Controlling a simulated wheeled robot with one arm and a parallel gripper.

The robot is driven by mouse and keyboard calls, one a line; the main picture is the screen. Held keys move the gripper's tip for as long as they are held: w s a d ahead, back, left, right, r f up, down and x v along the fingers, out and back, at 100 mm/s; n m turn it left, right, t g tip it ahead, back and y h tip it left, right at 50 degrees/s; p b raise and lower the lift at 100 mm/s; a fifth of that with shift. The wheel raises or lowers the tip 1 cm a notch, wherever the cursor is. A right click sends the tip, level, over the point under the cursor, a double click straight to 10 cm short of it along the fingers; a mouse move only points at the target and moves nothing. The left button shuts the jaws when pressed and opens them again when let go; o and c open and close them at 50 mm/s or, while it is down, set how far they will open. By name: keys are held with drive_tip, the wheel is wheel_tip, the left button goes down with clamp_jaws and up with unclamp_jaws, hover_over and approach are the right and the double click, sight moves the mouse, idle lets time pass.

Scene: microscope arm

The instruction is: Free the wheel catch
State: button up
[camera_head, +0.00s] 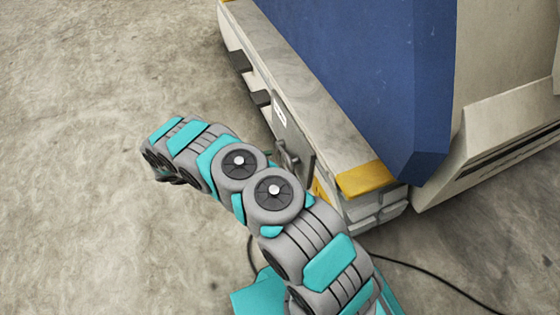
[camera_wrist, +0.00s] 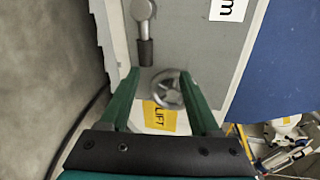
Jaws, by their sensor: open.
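A small grey handwheel (camera_wrist: 168,90) sits on a grey panel (camera_wrist: 195,45) in the wrist view. Above it is a metal lever with a round pivot and a dark grip (camera_wrist: 145,50), its grip end pointing down toward the wheel. I cannot tell which of these is the wheel catch. My gripper (camera_wrist: 159,74) is open, with its green fingers to the left and right of the handwheel in the picture. Contact with the wheel or lever cannot be told. In the head view my arm hides the gripper, and a grey fitting (camera_head: 288,155) shows on the machine's side.
A yellow LIFT label (camera_wrist: 160,117) is below the wheel and a white label (camera_wrist: 228,9) is at upper right. The machine has a blue housing (camera_head: 370,70) and a yellow corner (camera_head: 361,179). A black cable (camera_head: 430,272) lies on the floor. Left floor is clear.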

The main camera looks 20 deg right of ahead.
drive_tip(key=d+f+n, duration=0.1)
drive_tip(key=d+f, duration=0.3)
drive_tip(key=d, duration=0.3)
drive_tip(key=shift+n+t, duration=0.3)
drive_tip(key=shift+t, duration=0.1)
drive_tip(key=shift+w+f, duration=0.1)
clamp_jaws()
idle(0.3)
idle(0.9)
